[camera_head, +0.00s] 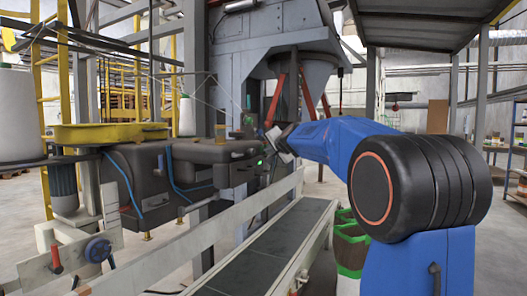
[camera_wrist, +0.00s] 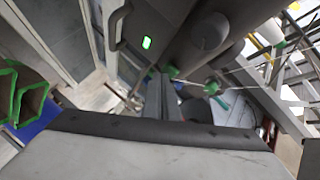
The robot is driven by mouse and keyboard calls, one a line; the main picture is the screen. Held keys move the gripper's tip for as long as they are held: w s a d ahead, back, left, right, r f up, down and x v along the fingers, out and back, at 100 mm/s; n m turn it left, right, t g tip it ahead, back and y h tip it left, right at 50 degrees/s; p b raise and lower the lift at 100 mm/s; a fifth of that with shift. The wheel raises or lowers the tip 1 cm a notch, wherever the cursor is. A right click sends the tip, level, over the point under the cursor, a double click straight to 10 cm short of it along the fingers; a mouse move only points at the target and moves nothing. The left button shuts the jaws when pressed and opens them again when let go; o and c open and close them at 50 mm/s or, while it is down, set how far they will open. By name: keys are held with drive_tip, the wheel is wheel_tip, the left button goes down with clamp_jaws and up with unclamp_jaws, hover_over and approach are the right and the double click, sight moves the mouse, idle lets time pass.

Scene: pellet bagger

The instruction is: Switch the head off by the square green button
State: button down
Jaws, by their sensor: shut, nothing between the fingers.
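The square green button (camera_wrist: 147,43) glows bright green on a dark panel in the upper middle of the wrist view. In the head view it is a small green spot (camera_head: 259,163) on the right end of the dark grey head (camera_head: 145,182). My gripper (camera_head: 268,141) is close to that end, just above and right of the button in the picture. In the wrist view my gripper (camera_wrist: 164,80) has its dark fingers together and empty, pointing below and right of the button. Whether the fingertips touch anything cannot be told.
A conveyor (camera_head: 265,252) with pale side rails runs below the head. Green knobs (camera_wrist: 171,71) with threads sit near my fingertips. A dark curved handle (camera_wrist: 117,26) is left of the button.

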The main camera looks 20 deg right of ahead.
drive_tip(key=shift+w+a, duration=0.15)
idle(0.5)
drive_tip(key=shift+s+d, duration=0.6)
drive_tip(key=shift+s, duration=0.15)
drive_tip(key=s+d, duration=0.3)
drive_tip(key=s, duration=0.1)
drive_tip(key=shift+s+d, duration=0.35)
drive_tip(key=shift+s, duration=0.05)
idle(0.5)
